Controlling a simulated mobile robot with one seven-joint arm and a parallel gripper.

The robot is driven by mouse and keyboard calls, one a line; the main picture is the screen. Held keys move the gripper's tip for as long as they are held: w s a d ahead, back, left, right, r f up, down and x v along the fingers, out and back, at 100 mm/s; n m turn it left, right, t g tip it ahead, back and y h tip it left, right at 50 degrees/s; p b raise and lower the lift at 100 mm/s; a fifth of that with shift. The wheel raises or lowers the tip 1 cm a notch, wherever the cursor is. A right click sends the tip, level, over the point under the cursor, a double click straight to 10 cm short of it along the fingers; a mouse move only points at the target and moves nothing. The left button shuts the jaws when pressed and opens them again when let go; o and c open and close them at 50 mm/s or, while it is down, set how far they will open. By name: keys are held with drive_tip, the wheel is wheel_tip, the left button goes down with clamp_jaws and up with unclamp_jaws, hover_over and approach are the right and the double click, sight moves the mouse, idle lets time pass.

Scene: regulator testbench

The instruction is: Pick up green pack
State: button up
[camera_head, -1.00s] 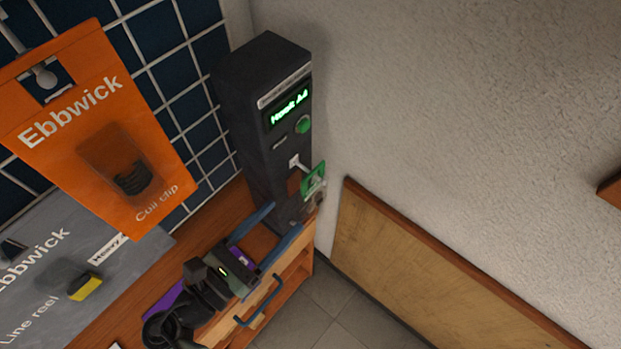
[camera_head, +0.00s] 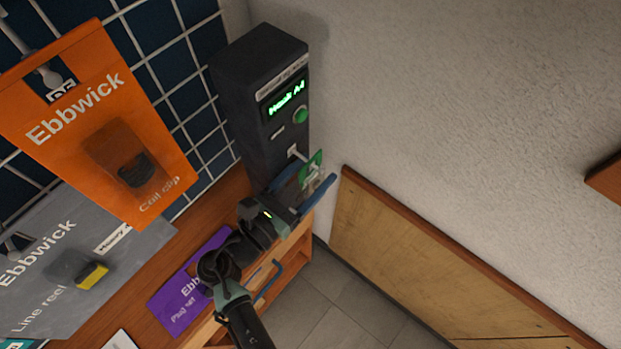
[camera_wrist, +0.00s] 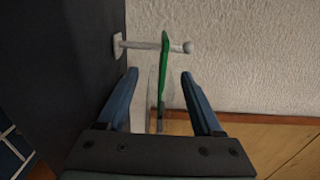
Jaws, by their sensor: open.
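The green pack (camera_head: 312,168) hangs from a short peg on the front of a dark machine. In the wrist view the green pack (camera_wrist: 165,72) shows edge-on as a thin green card with a clear blister, hanging on a white peg (camera_wrist: 150,46) with a round end knob. My gripper (camera_head: 305,181) is open, with its blue fingers at the lower part of the pack. In the wrist view my gripper (camera_wrist: 158,74) has one finger on each side of the pack, with gaps visible on both sides. The pack's lower part is partly hidden behind a finger in the head view.
The dark machine (camera_head: 262,85) with a green-lit display stands close on the left of the pack. An orange pack (camera_head: 90,120) and a grey pack (camera_head: 60,270) hang nearer the camera. A purple pack (camera_head: 190,290) lies on the wooden bench. A white wall is on the right.

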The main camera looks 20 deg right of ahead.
clamp_jaws()
drive_tip(key=shift+r, duration=0.1)
idle(0.3)
drive_tip(key=shift+r, duration=0.6)
drive_tip(key=s+d, duration=0.4)
drive_tip(key=s, duration=0.4)
drive_tip(key=s+d+b, duration=0.1)
drive_tip(key=s+d, duration=0.3)
drive_tip(key=s, duration=0.4)
